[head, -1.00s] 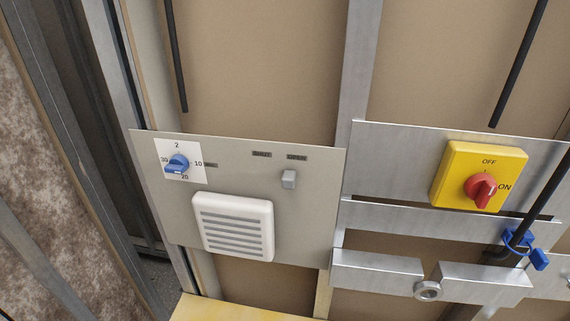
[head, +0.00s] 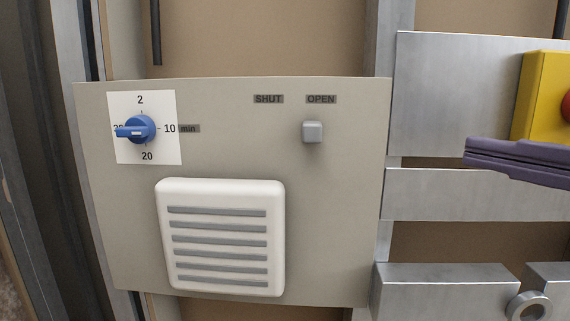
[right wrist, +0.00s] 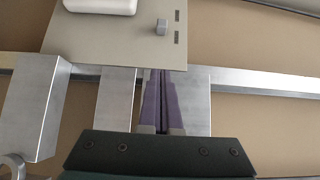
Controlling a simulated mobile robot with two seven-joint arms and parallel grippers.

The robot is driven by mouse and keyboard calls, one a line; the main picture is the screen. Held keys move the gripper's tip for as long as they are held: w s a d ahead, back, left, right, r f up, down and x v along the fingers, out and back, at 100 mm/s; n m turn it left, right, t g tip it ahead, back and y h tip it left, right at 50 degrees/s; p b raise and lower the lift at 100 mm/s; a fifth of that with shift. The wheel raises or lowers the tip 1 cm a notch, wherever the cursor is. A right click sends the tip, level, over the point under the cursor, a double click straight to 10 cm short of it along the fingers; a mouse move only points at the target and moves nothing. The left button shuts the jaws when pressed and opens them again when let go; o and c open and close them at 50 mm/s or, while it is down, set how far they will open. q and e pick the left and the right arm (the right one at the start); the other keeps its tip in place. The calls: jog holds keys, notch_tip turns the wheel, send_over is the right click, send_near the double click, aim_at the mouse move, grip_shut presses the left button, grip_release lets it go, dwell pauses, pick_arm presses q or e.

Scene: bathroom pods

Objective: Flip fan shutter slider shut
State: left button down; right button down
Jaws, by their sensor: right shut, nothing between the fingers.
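The fan shutter slider is a small grey knob (head: 313,132) on the grey panel (head: 340,220), below the OPEN label (head: 321,99) and to the right of the SHUT label (head: 268,99). The white louvred fan cover (head: 222,192) is below and left of it. My right gripper (head: 468,155) is purple, shut and empty, to the right of the panel and apart from the knob. In the right wrist view the shut fingers (right wrist: 160,78) point at the panel's edge, with the knob (right wrist: 161,26) beyond them. My left gripper is not in view.
A blue timer dial (head: 138,130) is at the panel's upper left. A yellow switch box (head: 536,100) on a metal plate is at the right, just above my right gripper. Metal brackets (head: 440,290) and a ring (head: 528,307) stand below.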

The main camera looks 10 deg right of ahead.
dwell(0.3)
jog(key=p, duration=0.4)
send_near(352, 136)
jog(key=w+a, duration=0.1)
jog(key=w, duration=0.1)
jog(key=w+a+r, duration=0.1)
jog(key=w+a, duration=0.1)
jog(key=shift+w+r, duration=0.15)
jog(key=shift+w+a+p, duration=0.2)
jog(key=shift+a+p, duration=0.65)
jog(key=shift+a, duration=0.4)
jog(key=shift+w+a+f, duration=0.15)
jog(key=shift+a+f, duration=0.1)
jog(key=shift+a, duration=0.35)
